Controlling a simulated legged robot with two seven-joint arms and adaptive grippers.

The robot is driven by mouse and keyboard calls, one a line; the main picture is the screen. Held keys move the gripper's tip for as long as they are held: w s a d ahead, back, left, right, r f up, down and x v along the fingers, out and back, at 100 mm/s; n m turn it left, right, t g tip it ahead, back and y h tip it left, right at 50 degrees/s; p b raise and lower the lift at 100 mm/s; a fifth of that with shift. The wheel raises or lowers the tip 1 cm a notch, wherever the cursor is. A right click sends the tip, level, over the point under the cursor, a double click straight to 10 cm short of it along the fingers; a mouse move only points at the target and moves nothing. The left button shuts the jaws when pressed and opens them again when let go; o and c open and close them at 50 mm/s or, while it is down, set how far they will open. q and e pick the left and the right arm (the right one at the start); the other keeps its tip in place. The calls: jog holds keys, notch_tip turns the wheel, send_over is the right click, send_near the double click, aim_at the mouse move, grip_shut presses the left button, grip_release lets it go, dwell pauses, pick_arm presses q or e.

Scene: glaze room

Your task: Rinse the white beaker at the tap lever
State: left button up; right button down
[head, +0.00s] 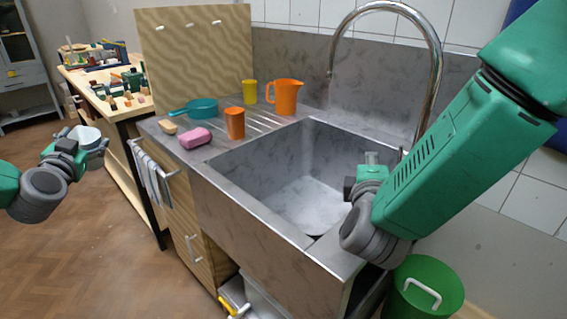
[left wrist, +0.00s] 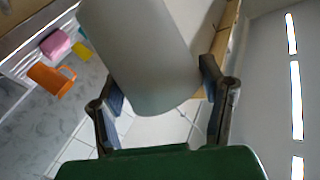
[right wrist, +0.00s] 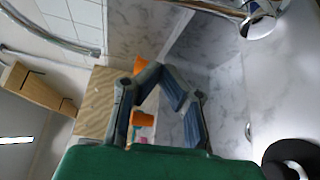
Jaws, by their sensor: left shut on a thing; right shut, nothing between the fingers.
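The white beaker (head: 88,134) is in my left gripper (head: 88,150), held in the air left of the sink, above the floor. In the left wrist view the beaker (left wrist: 145,55) lies between the two fingers, its walls pale and plain. The chrome tap (head: 437,60) arches over the sink's back right. Its lever is mostly hidden behind my right arm in the head view; I cannot make it out clearly. My right gripper (head: 371,160) is over the sink's right side, near the tap's base. In the right wrist view its fingers (right wrist: 161,74) are shut and empty.
The grey sink basin (head: 300,195) stands in the middle. On the drainboard are an orange cup (head: 235,123), an orange jug (head: 286,97), a yellow cup (head: 249,91), a teal pan (head: 201,108) and a pink sponge (head: 195,138). A green bin (head: 425,290) stands at front right.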

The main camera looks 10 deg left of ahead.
aim_at(400, 156)
pick_arm(q)
jog(key=shift+d+r, duration=0.15)
jog(key=shift+d, duration=0.05)
jog(key=shift+d+r, duration=0.1)
jog(key=shift+d, duration=0.1)
jog(key=shift+a, duration=0.1)
pick_arm(e)
jog(key=w+d, duration=0.2)
jog(key=d, duration=0.1)
jog(key=w+d, duration=0.1)
jog(key=shift+d+r, duration=0.1)
jog(key=shift+d, duration=0.15)
pick_arm(q)
jog(key=shift+a, duration=0.2)
pick_arm(e)
jog(key=shift+a, duration=0.15)
